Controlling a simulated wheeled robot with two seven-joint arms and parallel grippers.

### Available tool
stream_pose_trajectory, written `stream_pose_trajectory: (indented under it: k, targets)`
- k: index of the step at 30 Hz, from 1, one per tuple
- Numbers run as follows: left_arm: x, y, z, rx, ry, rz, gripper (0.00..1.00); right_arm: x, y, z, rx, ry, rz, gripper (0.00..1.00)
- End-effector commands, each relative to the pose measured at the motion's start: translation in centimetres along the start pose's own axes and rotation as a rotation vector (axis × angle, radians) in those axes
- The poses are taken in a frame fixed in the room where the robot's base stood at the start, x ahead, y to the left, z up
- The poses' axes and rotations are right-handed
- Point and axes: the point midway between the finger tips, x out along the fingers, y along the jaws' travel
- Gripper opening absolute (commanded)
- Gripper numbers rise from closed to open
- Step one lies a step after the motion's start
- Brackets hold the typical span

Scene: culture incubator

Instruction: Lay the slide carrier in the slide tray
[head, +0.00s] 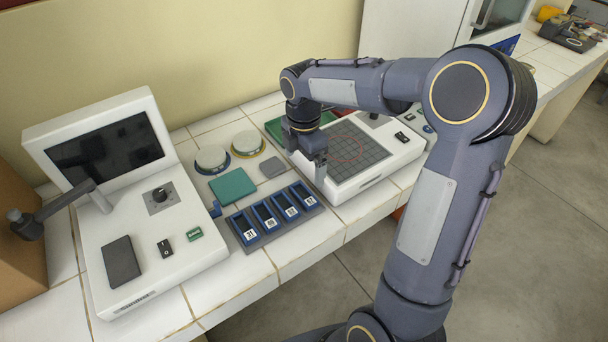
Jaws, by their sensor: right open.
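The slide tray (262,240) appears to be the long grey tray at the front middle of the white tiled counter. It has a row of several dark blue rectangular slots with white labels. I cannot single out the slide carrier with certainty; the blue frames in the slots may be carriers or part of the tray. My right gripper (319,170) is open and points down at the left edge of the white gridded device, above and right of the tray's right end. Nothing shows between its fingers. My left gripper is out of view.
A white gridded device (405,150) stands right of the tray. A white console with a dark screen (108,148) stands at left. A teal mat (232,186), a small grey pad (272,167) and two round lidded pieces (211,158) lie behind the tray.

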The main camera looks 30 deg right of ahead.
Motion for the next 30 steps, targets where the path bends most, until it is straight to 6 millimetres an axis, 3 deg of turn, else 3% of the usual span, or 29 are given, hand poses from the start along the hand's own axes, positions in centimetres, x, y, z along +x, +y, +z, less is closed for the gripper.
stream_pose_trajectory:
  k: [5, 8, 11, 15, 18, 22, 25, 30]
  targets:
    - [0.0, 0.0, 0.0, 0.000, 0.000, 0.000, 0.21, -1.8, -0.2, -0.1, 0.013, 0.002, 0.006, 1.00]
    - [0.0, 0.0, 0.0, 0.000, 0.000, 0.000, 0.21, -3.0, -1.7, -0.3, 0.115, 0.019, 0.034, 1.00]
    - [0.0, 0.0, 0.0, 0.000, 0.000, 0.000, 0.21, -4.8, -5.1, -1.1, 0.344, 0.067, 0.089, 1.00]
    - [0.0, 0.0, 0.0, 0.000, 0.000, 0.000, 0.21, -6.3, -11.3, -3.2, 0.797, 0.211, 0.166, 1.00]
    - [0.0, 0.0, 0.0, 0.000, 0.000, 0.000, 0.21, -6.3, -15.4, -5.0, 1.121, 0.348, 0.187, 1.00]
    - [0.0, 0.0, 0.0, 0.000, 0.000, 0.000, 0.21, -5.4, -19.1, -7.1, 1.456, 0.518, 0.169, 1.00]
    - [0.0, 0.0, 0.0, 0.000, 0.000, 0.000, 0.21, -4.6, -20.6, -8.2, 1.623, 0.611, 0.140, 1.00]
    - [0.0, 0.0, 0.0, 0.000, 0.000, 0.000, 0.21, -4.0, -21.5, -9.0, 1.737, 0.677, 0.110, 1.00]
